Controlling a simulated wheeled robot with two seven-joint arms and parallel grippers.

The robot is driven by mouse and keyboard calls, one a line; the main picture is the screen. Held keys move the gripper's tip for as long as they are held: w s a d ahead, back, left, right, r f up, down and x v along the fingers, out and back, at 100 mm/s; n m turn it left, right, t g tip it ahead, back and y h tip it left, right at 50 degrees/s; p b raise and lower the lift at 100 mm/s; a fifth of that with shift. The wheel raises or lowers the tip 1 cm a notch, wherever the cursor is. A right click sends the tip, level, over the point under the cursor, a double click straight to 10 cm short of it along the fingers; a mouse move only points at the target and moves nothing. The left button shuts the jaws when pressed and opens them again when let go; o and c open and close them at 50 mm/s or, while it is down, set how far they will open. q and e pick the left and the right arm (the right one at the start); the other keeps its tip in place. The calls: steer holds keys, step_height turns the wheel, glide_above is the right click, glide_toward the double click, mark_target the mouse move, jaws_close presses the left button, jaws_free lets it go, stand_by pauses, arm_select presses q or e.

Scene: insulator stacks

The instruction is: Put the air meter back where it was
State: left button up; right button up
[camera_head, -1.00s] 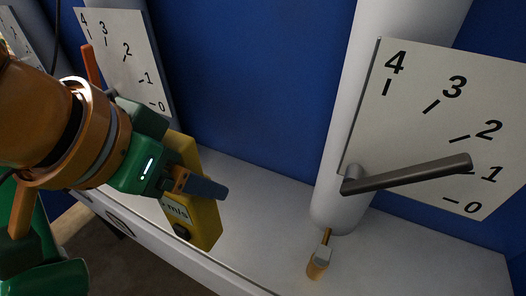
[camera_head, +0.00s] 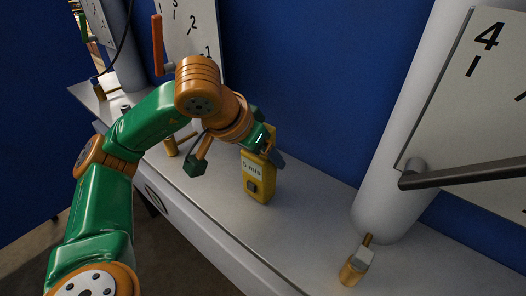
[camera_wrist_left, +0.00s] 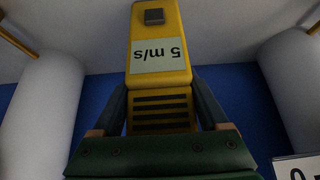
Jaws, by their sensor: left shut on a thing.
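The air meter (camera_head: 259,188) is a yellow upright box with a pale "5 m/s" display and a dark button below it. My left gripper (camera_head: 269,152) is shut on its upper part, near the dark slots. In the left wrist view the meter (camera_wrist_left: 158,88) appears upside down between the two fingers of the gripper (camera_wrist_left: 160,110). The meter's lower end is at or just above the white shelf (camera_head: 305,215); I cannot tell if it touches. My right gripper is not in view.
White columns stand along the blue wall, one column (camera_head: 400,150) to the right of the meter. A dial plate (camera_head: 480,110) with a grey lever (camera_head: 460,175) is on it. A brass valve (camera_head: 355,265) stands on the shelf at the right.

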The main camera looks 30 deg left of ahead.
arm_select(q)
steer(key=shift+w+f, duration=0.15)
steer(key=o, duration=1.2)
steer(key=shift+f, duration=0.15)
steer(key=shift+c, duration=0.2)
steer(key=o, duration=0.3)
steer(key=v, duration=0.4)
steer(key=shift+r, duration=0.45)
steer(key=p+v, duration=0.3)
steer(key=v, duration=0.4)
steer(key=shift+s+r, duration=0.3)
